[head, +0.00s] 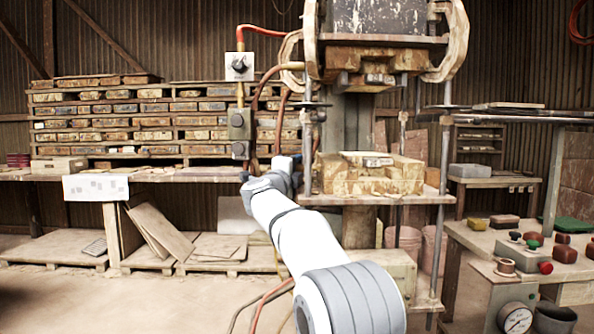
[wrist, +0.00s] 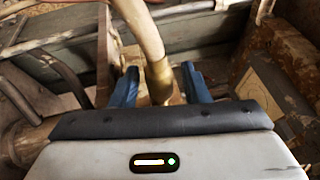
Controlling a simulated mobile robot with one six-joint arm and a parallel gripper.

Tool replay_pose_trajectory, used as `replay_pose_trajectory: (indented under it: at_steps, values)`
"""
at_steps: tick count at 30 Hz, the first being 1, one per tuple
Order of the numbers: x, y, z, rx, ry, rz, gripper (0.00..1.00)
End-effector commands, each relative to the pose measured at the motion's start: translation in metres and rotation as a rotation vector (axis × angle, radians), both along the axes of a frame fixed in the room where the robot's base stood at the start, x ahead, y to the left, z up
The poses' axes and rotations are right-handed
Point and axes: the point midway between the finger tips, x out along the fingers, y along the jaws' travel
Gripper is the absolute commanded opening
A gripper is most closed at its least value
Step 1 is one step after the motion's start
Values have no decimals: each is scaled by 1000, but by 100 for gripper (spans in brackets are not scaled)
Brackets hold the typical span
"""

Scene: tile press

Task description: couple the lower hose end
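In the wrist view a tan hose (wrist: 139,28) comes down from the top and ends in a brass-coloured fitting (wrist: 159,76). My gripper (wrist: 160,68) has its two blue fingers apart, one on each side of the fitting. A gap shows between the fitting and each finger; I cannot tell their relative depth. The fitting's lower tip is hidden behind the gripper body. In the head view brown hoses (head: 256,98) hang beside the press (head: 372,55), near grey valve blocks (head: 239,124). My arm reaches toward them there, and its fingertips cannot be made out.
The press table carries a worn mould block (head: 372,172) right of my arm. A side bench (head: 470,236) with buttons and a gauge (head: 515,318) stands at the right. Stacked tile racks (head: 150,125) are behind at left. In the wrist view, pipes (wrist: 60,40) and timber lie close by.

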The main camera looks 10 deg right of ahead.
Motion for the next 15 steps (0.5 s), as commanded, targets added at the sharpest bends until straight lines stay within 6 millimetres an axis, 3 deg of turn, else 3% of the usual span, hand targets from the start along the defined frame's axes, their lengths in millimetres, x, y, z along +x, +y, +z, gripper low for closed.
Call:
replay_pose_trajectory:
  at_steps: [9,15]
  values:
    - [-2,3,0,0,0,4,45]
    - [-21,15,-4,-1,1,6,45]
